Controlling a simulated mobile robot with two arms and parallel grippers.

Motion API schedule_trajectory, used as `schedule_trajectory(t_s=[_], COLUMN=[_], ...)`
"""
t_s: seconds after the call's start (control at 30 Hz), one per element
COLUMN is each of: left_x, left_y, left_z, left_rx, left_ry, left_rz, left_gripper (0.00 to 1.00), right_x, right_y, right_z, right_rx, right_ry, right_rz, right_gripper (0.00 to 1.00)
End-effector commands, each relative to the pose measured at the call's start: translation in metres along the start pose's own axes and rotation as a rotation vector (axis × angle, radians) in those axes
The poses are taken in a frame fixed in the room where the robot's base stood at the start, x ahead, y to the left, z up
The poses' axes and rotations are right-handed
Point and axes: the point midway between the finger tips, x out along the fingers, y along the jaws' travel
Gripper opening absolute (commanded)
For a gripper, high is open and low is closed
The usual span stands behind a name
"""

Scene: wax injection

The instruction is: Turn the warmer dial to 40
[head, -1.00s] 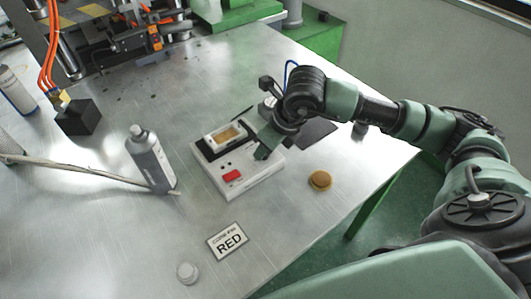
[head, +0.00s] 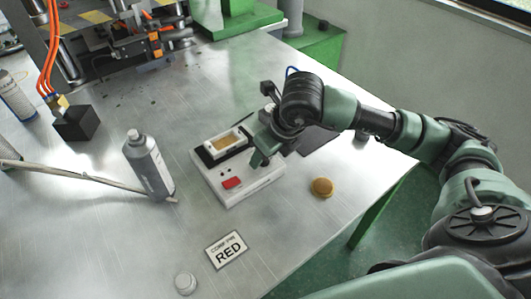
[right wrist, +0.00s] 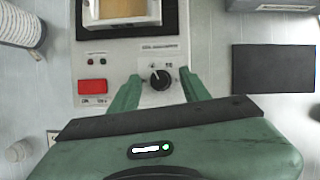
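The warmer (head: 238,188) is a white box on the metal table, with a red switch (right wrist: 92,86) and a tray of tan wax (head: 226,140) on top. In the right wrist view its black dial (right wrist: 161,79) has a light pointer mark, tilted slightly left of straight up; the scale numbers are too small to read. My right gripper (right wrist: 158,88) is open over the warmer, one finger on each side of the dial, with gaps visible on both sides. In the head view the gripper hides the dial. My left gripper is not in view.
A press (head: 120,35) stands at the back.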

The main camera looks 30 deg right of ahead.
Motion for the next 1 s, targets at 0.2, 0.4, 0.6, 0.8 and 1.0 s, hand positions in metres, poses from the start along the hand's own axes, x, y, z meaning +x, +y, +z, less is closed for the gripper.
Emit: schedule_trajectory(t_s=[0.2,0.4,0.6,0.8,1.0], left_x=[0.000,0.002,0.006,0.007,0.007], left_y=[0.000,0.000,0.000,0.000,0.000], left_z=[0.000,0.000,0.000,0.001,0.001], left_rx=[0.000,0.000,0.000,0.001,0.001], left_ry=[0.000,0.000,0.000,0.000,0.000], left_rz=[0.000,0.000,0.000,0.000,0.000], left_gripper=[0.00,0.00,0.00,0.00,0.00], right_x=[0.000,-0.013,-0.048,-0.073,-0.078], right_y=[0.000,0.000,0.000,0.000,0.000], right_z=[0.000,0.001,0.001,0.001,0.000], right_rx=[0.000,0.000,-0.001,-0.001,-0.001], right_ry=[0.000,-0.004,-0.005,-0.003,0.001], right_rz=[0.000,-0.001,-0.001,0.000,0.000], right_gripper=[0.46,0.46,0.46,0.46,0.46])
